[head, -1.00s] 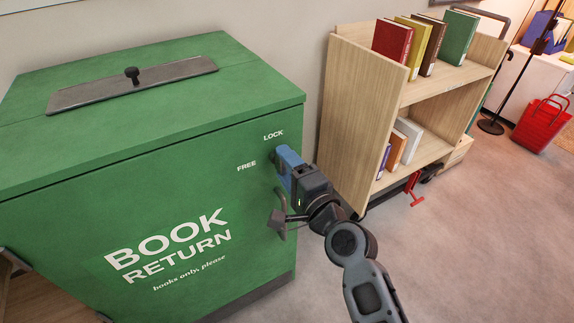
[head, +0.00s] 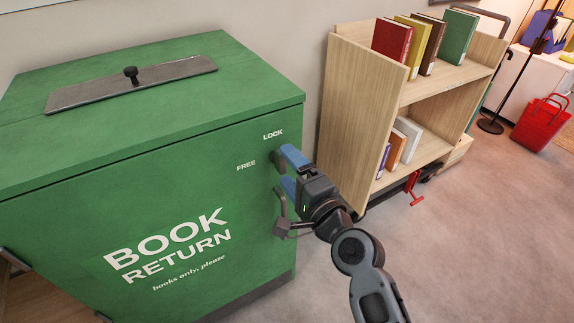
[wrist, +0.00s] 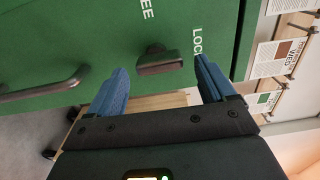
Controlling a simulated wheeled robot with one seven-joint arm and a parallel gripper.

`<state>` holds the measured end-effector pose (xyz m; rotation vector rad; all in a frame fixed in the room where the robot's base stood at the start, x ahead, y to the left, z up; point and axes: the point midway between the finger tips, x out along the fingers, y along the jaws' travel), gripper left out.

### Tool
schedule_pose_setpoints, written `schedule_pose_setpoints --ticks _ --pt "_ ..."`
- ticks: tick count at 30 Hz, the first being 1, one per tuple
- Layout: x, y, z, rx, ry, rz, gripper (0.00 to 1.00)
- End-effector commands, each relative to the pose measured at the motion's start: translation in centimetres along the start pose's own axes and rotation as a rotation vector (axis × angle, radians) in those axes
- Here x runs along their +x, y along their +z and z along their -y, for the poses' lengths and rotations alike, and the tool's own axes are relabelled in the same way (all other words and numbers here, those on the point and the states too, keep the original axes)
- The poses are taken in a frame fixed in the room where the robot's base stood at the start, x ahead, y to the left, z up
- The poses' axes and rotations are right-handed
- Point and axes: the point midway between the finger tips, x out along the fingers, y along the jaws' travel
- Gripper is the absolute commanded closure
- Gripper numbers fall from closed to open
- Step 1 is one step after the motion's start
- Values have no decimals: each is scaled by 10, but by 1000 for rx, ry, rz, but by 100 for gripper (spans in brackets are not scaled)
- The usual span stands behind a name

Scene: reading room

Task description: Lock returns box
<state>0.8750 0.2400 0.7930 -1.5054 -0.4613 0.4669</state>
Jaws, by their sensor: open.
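The green returns box (head: 150,130) stands at the left in the head view, with FREE and LOCK printed on its front. Its small dark lock knob (wrist: 160,63) shows in the wrist view, its bar lying across the picture with the longer end towards the LOCK lettering (wrist: 197,42). My gripper (head: 285,170) is open at the front's right edge. Its two blue fingers (wrist: 160,85) are on either side of the knob in the picture, apart from it and empty. In the head view the fingers mostly hide the knob.
A dark pull handle (wrist: 45,90) is on the box front, close below my gripper in the head view. A wooden book cart (head: 345,110) stands just right of the box. A red basket (head: 541,123) is farther right. The floor at the lower right is clear.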

Motion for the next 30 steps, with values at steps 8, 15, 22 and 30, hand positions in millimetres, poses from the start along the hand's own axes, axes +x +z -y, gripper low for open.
schedule_pose_setpoints --ticks 8,15,22,30 --pt "-45 0 -1 1 1 -1 17" --pt "-60 0 0 0 -1 0 17" --pt "-60 0 0 0 -1 0 17" --pt "-62 0 -1 -4 2 -4 17"
